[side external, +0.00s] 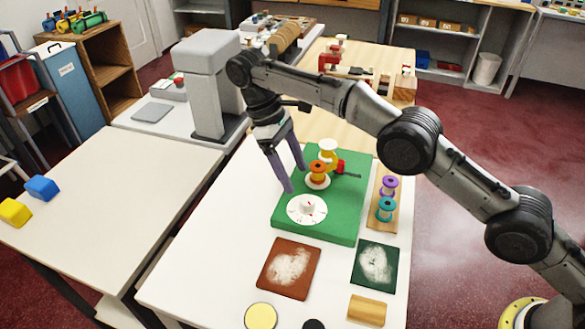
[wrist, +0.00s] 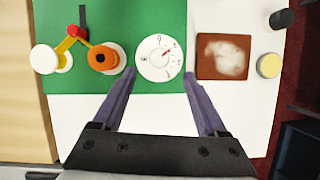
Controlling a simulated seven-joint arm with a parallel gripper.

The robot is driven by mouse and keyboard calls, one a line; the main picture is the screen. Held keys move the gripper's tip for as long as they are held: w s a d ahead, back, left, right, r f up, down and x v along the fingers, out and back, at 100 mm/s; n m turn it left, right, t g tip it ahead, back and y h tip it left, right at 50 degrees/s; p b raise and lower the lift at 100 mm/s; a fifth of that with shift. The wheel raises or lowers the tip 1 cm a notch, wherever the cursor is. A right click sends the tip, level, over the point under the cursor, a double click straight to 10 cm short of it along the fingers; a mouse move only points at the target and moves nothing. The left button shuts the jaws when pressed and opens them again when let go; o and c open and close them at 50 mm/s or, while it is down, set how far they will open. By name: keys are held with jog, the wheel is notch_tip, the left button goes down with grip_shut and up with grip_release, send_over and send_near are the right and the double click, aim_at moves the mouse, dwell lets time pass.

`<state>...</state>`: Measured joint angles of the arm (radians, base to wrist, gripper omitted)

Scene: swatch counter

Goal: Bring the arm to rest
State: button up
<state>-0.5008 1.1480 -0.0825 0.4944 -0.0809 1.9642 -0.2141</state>
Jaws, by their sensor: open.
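My gripper (side external: 290,178) is open, with its two purple-grey fingers spread apart and pointing down over the left edge of a green board. It also shows in the wrist view (wrist: 158,78), with nothing between the fingers. The green board (side external: 328,234) lies on the white table (side external: 215,262). On it are a white dial (side external: 292,213), an orange spool (side external: 317,167) on a white disc, and a yellow and white piece (side external: 328,147) with a red part. In the wrist view the dial (wrist: 148,67) lies ahead of the fingertips, and the orange spool (wrist: 103,58) is left of it.
A purple spool (side external: 389,185) and a teal spool (side external: 385,207) stand on a wooden strip right of the board. A brown swatch (side external: 272,277), a dark green swatch (side external: 386,280), a wooden block (side external: 367,311) and a yellow disc (side external: 261,316) lie in front. A grey machine (side external: 205,75) stands behind.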

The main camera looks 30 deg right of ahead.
jog(key=s+d+r+m+t+y, duration=0.1)
jog(key=d+r, duration=0.3)
jog(key=r, duration=0.4)
jog(key=d+r+m+t, duration=0.1)
jog(key=d+r, duration=0.4)
jog(key=r, duration=0.3)
jog(key=s+d+r+m+t+y, duration=0.1)
jog(key=s+d+r+m+t, duration=0.1)
jog(key=s+d+r, duration=0.75)
jog(key=s+d+f+m+t, duration=0.1)
jog(key=s+d+t, duration=0.15)
jog(key=s, duration=0.55)
jog(key=s+d+f+m+t, duration=0.1)
jog(key=s+d, duration=0.2)
jog(key=s, duration=0.6)
jog(key=s+d+f+m+t, duration=0.1)
jog(key=s+f, duration=0.4)
jog(key=f, duration=0.8)
jog(key=shift+s+f+m+y, duration=0.15)
jog(key=shift+s+m+y, duration=0.05)
jog(key=shift+m+y, duration=0.25)
